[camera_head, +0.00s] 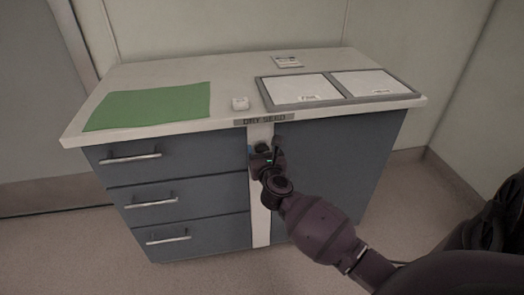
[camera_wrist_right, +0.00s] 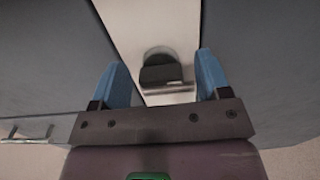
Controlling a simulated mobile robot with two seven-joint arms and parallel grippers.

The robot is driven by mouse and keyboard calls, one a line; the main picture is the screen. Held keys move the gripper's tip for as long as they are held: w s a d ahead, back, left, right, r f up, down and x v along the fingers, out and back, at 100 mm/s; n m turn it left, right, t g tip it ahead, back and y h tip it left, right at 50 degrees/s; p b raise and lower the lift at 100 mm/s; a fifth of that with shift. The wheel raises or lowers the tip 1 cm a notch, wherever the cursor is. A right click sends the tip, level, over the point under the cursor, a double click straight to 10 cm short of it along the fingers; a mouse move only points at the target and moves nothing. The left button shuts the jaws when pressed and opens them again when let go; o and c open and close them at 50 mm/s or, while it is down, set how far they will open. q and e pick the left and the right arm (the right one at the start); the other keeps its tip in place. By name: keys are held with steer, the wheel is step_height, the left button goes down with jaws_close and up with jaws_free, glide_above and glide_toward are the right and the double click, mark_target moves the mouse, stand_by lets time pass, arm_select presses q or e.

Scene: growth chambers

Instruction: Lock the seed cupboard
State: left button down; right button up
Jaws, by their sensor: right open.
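The seed cupboard (camera_head: 345,150) is the dark grey front on the right of the cabinet, under a label reading "DRY SEED" (camera_head: 263,120). Its front looks closed. A pale vertical strip (camera_head: 261,215) divides it from the drawers. In the right wrist view a dark rounded knob (camera_wrist_right: 160,70) stands on this strip. My right gripper (camera_head: 265,149) is in front of the upper strip and largely hides the knob in the head view. Its blue fingers (camera_wrist_right: 160,62) are open, one on each side of the knob in the picture; contact cannot be told. My left gripper is not in view.
Drawers with bar handles (camera_head: 152,201) fill the cabinet's left side. The floor in front is clear.

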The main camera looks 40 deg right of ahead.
steer(key=shift+c, duration=0.6)
steer(key=c, duration=0.8)
steer(key=shift+r, duration=0.1)
